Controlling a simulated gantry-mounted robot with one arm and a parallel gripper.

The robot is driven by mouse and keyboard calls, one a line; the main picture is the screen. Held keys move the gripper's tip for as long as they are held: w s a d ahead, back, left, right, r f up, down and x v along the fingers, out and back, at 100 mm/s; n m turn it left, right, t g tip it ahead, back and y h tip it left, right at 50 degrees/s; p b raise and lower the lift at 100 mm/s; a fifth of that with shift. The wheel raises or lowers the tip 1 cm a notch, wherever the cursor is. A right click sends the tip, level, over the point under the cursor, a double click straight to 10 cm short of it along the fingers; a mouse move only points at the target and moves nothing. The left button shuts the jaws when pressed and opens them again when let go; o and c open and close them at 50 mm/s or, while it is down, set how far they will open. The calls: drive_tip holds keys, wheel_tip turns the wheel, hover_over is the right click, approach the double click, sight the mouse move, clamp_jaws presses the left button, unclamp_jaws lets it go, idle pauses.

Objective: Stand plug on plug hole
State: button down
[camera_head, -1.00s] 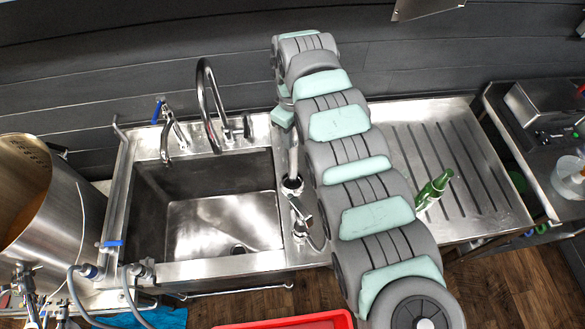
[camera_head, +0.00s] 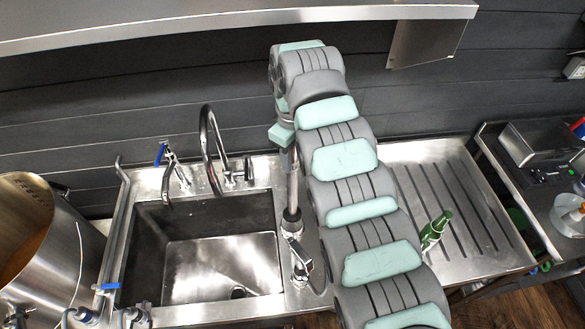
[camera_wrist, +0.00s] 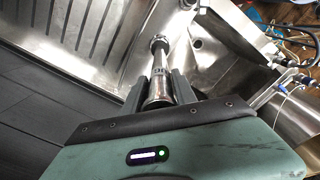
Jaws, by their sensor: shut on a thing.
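The plug, a long upright steel tube (camera_head: 292,185) with a wider collar at its lower end, hangs from my gripper. In the head view it appears over the ledge to the right of the sink basin. In the wrist view my gripper (camera_wrist: 158,82) is shut on the plug (camera_wrist: 157,64), whose far end points away from the palm. In the head view the fingers are hard to make out below the green palm. The plug hole (camera_head: 237,292) is a dark round opening in the floor of the sink (camera_head: 220,262), lower left of the plug. The two are apart.
A tall curved tap (camera_head: 208,140) and a blue-handled tap (camera_head: 166,165) stand behind the basin. A lever fitting (camera_head: 301,262) sits on the ledge below the plug. A steel kettle (camera_head: 25,225) is at left.

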drive_tip(key=shift+r+p, duration=0.4)
drive_tip(key=shift+r, duration=2.6)
